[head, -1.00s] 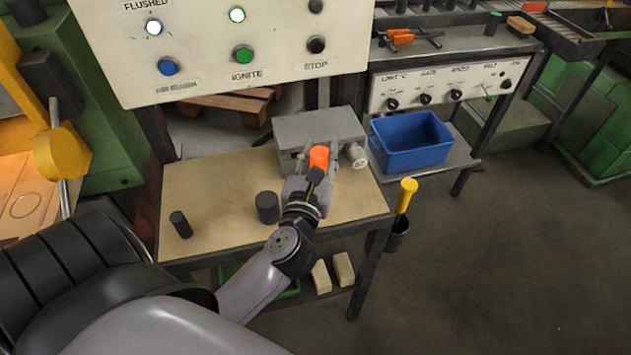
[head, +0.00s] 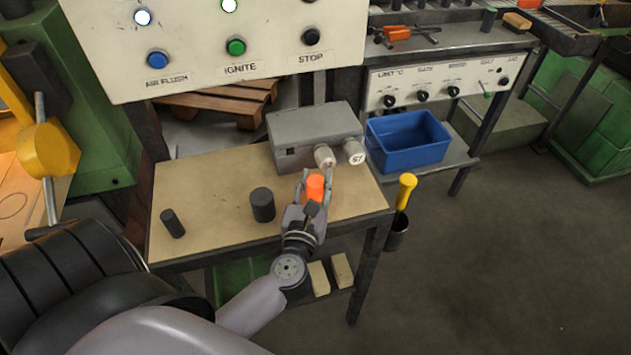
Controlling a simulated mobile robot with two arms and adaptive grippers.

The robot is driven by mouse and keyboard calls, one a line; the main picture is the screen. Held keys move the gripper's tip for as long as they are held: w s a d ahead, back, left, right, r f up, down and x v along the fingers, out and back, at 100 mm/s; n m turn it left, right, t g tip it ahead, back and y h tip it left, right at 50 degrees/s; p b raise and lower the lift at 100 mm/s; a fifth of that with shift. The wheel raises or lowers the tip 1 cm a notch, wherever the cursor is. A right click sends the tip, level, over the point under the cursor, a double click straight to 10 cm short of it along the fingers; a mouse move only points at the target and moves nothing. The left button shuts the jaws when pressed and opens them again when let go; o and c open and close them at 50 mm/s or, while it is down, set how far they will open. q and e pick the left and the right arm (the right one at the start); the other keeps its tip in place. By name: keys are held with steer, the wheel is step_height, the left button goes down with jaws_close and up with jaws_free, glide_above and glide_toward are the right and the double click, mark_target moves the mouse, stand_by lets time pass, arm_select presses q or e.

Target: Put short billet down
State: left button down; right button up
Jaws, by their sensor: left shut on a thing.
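The short billet (head: 315,187) is a small bright orange cylinder in the head view. It sits between the fingers of my left gripper (head: 316,180), which is shut on it. The gripper and billet are over the right part of the tan bench top (head: 218,190), in front of the grey box. The fingers hide part of the billet's sides, and I cannot tell whether its base touches the bench. My right gripper is not in view.
The grey box (head: 312,130) with white round ends (head: 355,152) stands behind. A blue bin (head: 408,142) and a yellow-handled tool (head: 405,190) are at the right.

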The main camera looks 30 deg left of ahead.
arm_select(q)
steer(key=c, duration=1.6)
jaws_free()
steer(key=shift+f, duration=0.2)
steer(key=shift+c, duration=0.2)
steer(key=o, duration=0.5)
steer(key=shift+r, duration=0.1)
steer(key=shift+c, duration=0.2)
steer(key=shift+r, duration=0.3)
steer(key=b+v, duration=0.3)
steer(key=v, duration=0.9)
steer(key=shift+f+b, duration=0.2)
steer(key=shift+b, duration=0.2)
steer(key=shift+d, duration=0.1)
